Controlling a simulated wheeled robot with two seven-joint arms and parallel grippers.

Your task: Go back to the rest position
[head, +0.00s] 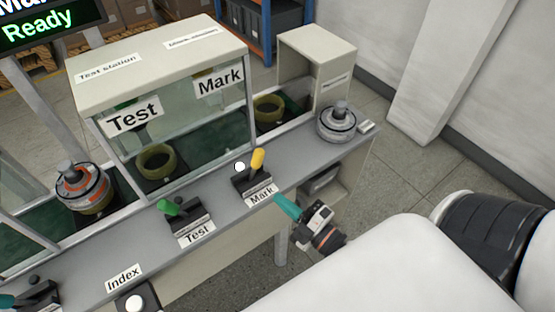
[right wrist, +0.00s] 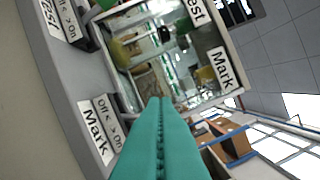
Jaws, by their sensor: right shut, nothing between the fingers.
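My right gripper (head: 284,203) is shut and empty at the front edge of the bench (head: 225,195), just below and right of the Mark switch with its yellow lever (head: 257,160). In the right wrist view its two teal fingers (right wrist: 161,105) lie together, pointing toward the station's glass. The Mark label (right wrist: 96,132) shows at left there.
The Test switch (head: 168,207) with a green lever and the Index button (head: 135,302) are on the bench. A hub motor (head: 338,122) stands at the bench's right end, another (head: 82,186) at left. The glazed test station (head: 160,65) stands behind. Open floor (head: 440,160) lies right.

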